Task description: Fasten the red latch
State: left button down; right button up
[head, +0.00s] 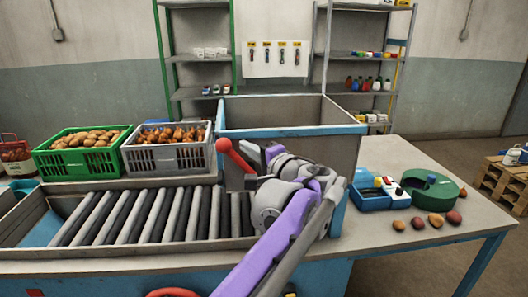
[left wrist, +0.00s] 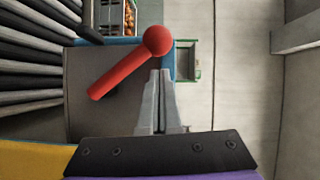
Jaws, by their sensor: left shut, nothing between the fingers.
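The red latch (head: 235,157) is a lever with a round ball knob at the end of a straight arm. In the head view it rises slanting up and left from a grey plate in front of the blue-rimmed bin. In the left wrist view the red latch (left wrist: 125,68) slants from lower left to its knob at upper right. My left gripper (left wrist: 162,73) is shut and empty, its fingertips just below the knob; whether they touch it I cannot tell. In the head view my left gripper (head: 253,153) is right of the latch, partly hidden. My right gripper is out of view.
A roller conveyor (head: 140,216) runs to the left. Behind it stand a green crate (head: 82,161) of potatoes and a grey crate (head: 165,157) of brown produce. The blue-rimmed bin (head: 290,131) stands behind my arm. A green round object (head: 430,189) and several loose potatoes lie on the right table.

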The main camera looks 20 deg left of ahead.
pick_arm(q)
jog(key=shift+s+a, duration=0.3)
jog(key=shift+a, duration=0.5)
